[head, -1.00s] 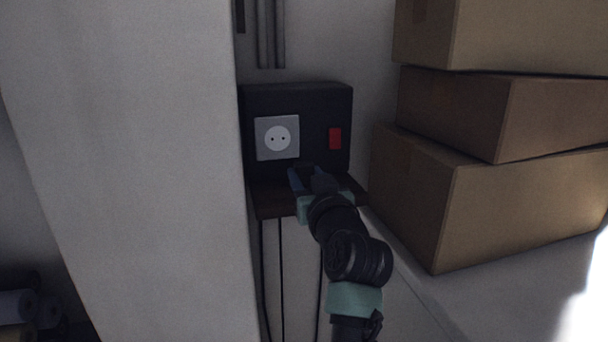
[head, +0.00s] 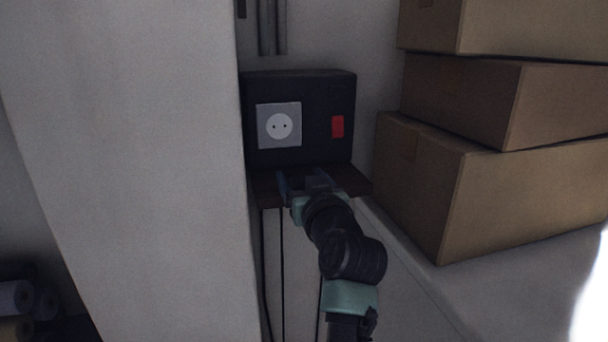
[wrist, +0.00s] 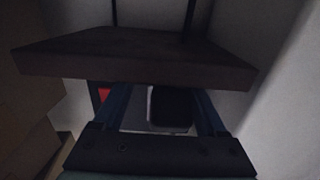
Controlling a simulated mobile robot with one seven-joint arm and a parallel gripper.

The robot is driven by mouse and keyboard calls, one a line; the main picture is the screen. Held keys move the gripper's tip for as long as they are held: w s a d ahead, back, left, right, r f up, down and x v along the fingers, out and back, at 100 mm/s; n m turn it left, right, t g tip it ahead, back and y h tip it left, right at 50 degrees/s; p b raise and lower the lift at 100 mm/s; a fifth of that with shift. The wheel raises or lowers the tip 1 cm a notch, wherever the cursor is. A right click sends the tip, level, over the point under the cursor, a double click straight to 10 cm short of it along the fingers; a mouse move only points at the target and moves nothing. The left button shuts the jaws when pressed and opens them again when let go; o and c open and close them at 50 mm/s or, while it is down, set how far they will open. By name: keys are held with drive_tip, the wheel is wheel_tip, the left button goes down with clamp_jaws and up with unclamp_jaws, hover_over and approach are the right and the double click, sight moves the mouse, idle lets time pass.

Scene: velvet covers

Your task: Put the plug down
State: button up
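My gripper (head: 302,185) is at the small dark shelf below the socket, with its two blue fingers apart. In the wrist view my gripper (wrist: 163,112) shows a clear gap beside the left finger. A dark rounded block, apparently the plug (wrist: 173,105), shows between the fingers, nearer the right one. I cannot tell whether it touches that finger or rests on the shelf. In the head view the plug cannot be made out. The white socket (head: 279,125) on the black box is empty. Its pale plate shows partly behind the dark block in the wrist view.
The dark shelf (head: 353,182) juts out under the black box (head: 310,87), which has a red switch (head: 337,126). Dark cables (head: 282,260) hang below the shelf. Stacked cardboard boxes (head: 425,190) stand close on the right, and a pale column (head: 150,150) on the left.

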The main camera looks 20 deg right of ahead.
drive_tip(key=shift+s+d+r, duration=0.2)
drive_tip(key=shift+s+r, duration=0.1)
drive_tip(key=shift+r+p, duration=0.5)
drive_tip(key=shift+r, duration=0.05)
drive_tip(key=s+b, duration=0.4)
drive_tip(key=s, duration=0.8)
drive_tip(key=s+a+r+t, duration=0.4)
drive_tip(key=s+a+r, duration=0.3)
drive_tip(key=r, duration=0.4)
drive_tip(key=s+a+r+t, duration=0.5)
drive_tip(key=s+a+r, duration=0.2)
drive_tip(key=s+r, duration=0.2)
drive_tip(key=shift+s+a+r+t, duration=0.2)
drive_tip(key=shift+a+r+t, duration=0.1)
drive_tip(key=shift+r, duration=0.55)
